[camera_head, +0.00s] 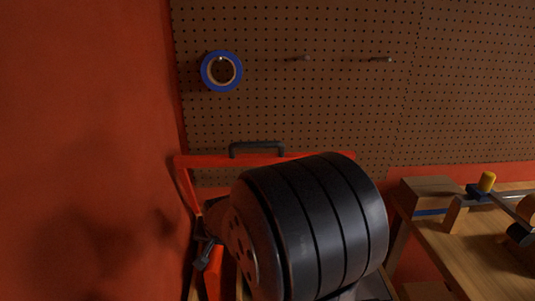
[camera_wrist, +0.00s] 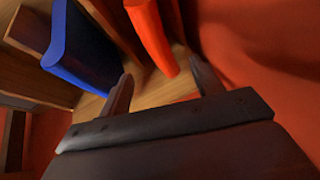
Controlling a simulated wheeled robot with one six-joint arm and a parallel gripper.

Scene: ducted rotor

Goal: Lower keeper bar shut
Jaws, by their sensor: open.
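The keeper bar (camera_head: 300,157) is a red bar with a black handle (camera_head: 257,149) on top, in the head view in front of the pegboard. It stands raised, with a red side arm (camera_head: 187,190) running down at its left end. My gripper (camera_wrist: 161,69) is open in the wrist view, its two dark fingers apart. A red-orange piece (camera_wrist: 151,36) reaches down between and beyond the fingers; I cannot tell whether it is part of the bar or whether it touches them. My own dark arm hides the bar's right side and much below it.
A wooden bench (camera_head: 480,250) with a wooden block (camera_head: 432,192) and a yellow-topped tool (camera_head: 487,182) stands at right. Blue tape (camera_head: 208,80) hangs on the pegboard (camera_head: 330,100). A red wall (camera_head: 80,120) is at left.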

